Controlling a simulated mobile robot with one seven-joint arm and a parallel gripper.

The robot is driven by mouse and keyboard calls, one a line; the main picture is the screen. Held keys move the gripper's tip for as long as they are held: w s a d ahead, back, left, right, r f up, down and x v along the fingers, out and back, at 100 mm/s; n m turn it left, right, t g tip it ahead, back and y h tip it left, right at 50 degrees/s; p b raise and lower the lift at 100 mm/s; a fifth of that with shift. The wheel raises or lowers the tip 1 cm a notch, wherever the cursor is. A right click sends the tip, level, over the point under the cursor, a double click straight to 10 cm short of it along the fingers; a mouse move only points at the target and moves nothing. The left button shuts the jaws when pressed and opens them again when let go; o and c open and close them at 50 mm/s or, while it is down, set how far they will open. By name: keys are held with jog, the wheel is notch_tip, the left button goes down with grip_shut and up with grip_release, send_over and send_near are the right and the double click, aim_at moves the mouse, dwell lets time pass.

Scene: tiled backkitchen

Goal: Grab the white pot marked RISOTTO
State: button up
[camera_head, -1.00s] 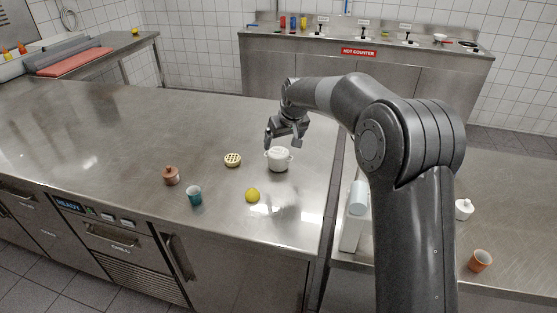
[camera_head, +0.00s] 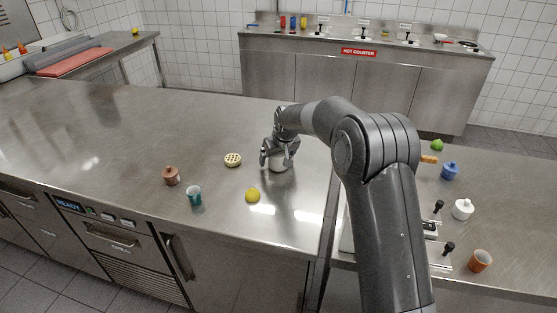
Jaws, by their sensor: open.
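The white pot (camera_head: 279,167) stands on the steel counter (camera_head: 110,140), close to its right edge. My gripper (camera_head: 275,163) is over and around the pot, and its fingers cover much of the pot's upper part. The jaws are open. I cannot tell whether the fingers touch the pot. No RISOTTO marking can be read from here.
A yellow lemon (camera_head: 252,195), a teal cup (camera_head: 194,196), a brown lidded pot (camera_head: 171,176) and a round pale waffle-like item (camera_head: 233,160) stand left of the pot. On the right counter are a white lidded jar (camera_head: 462,209), an orange cup (camera_head: 480,261) and a blue pot (camera_head: 449,170).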

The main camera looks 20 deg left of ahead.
jog(key=c, duration=1.3)
jog(key=shift+o, duration=0.2)
jog(key=shift+r, duration=0.15)
